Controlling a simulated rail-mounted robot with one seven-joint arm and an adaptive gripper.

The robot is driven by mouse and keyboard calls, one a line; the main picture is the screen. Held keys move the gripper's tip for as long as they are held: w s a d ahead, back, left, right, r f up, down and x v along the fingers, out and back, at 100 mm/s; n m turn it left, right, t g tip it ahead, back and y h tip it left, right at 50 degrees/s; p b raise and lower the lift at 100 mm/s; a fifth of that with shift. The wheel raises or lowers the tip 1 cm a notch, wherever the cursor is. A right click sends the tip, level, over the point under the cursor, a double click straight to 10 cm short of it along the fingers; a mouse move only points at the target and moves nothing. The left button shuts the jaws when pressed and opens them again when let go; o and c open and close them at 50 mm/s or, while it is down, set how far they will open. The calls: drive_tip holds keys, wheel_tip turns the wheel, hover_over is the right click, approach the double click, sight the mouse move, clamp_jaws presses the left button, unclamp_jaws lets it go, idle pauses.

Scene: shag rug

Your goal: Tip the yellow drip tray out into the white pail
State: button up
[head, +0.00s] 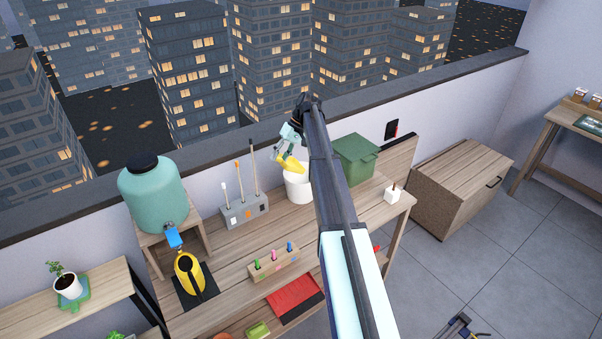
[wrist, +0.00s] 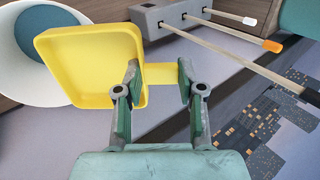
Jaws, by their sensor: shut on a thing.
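My gripper (head: 284,150) is shut on the tray's short handle. In the wrist view my gripper (wrist: 160,75) has a finger on each side of the handle, and the yellow tray (wrist: 92,68) shows its open inner face, with no contents visible. The white pail (wrist: 22,85) is at the upper left there, partly hidden behind the tray, with a blue-teal surface inside it.
A grey holder with upright rods (head: 244,211) stands left of the pail, and a green bin (head: 356,158) stands right. A teal dispenser (head: 153,195), a yellow-and-black jug (head: 188,276) and a wooden block with colored pegs (head: 273,262) share the bench.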

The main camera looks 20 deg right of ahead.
drive_tip(key=shift+d+r, duration=0.15)
drive_tip(key=shift+r+y, duration=0.1)
drive_tip(key=shift+y, duration=0.2)
drive_tip(key=shift+d+r+y+p, duration=0.3)
drive_tip(key=shift+d+y+p, duration=0.05)
drive_tip(key=shift+y, duration=0.15)
idle(0.4)
drive_tip(key=shift+s+a+f+h+b, duration=0.1)
drive_tip(key=shift+a+f+h+b, duration=0.2)
drive_tip(key=shift+f+h+b, duration=0.25)
drive_tip(key=shift+a+f+h+b, duration=0.3)
drive_tip(key=shift+f+h+b, duration=0.2)
drive_tip(key=shift+f+h, duration=0.05)
drive_tip(key=f+h+b, duration=0.1)
drive_tip(key=h, duration=0.1)
drive_tip(key=a+f+h+b, duration=0.1)
drive_tip(key=f+h, duration=0.1)
drive_tip(key=a+f+h+b, duration=0.1)
drive_tip(key=f+h, duration=0.1)
drive_tip(key=shift+a+f+b, duration=0.1)
drive_tip(key=shift+a+b, duration=0.1)
drive_tip(key=shift+b, duration=0.1)
